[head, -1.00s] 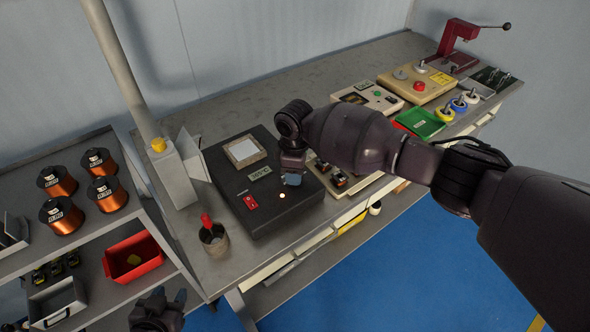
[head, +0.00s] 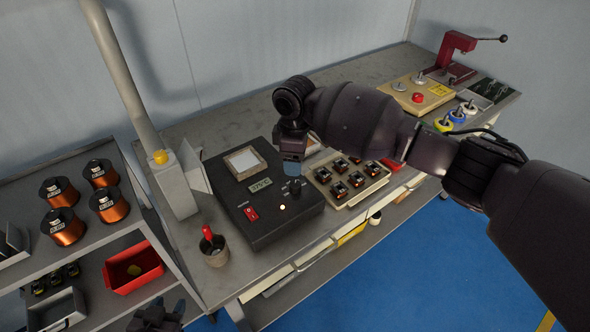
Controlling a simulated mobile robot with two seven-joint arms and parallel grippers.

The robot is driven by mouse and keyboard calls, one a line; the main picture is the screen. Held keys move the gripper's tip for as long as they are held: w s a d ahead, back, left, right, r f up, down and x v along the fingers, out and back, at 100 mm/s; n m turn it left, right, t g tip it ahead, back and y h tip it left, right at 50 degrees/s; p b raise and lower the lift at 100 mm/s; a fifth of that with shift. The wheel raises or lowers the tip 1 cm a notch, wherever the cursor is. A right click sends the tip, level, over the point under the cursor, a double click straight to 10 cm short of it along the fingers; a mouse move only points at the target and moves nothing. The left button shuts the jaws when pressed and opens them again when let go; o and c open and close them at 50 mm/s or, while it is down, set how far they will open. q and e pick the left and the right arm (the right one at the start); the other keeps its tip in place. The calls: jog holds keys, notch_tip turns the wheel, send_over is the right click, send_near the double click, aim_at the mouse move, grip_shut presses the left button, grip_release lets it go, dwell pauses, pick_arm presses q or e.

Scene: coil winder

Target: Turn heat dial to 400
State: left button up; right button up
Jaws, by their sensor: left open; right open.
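My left gripper (head: 158,318) is low at the bottom edge, in front of the shelf, empty and away from the unit.
A cup with a red-handled tool (head: 215,248) stands left of the unit. A tray of small coils (head: 347,182) lies close to its right. A shelf holds copper spools (head: 109,205) and a red bin (head: 133,268).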

notch_tip(320, 180, up, 2)
jog(key=shift+r, duration=0.1)
dwell(0.5)
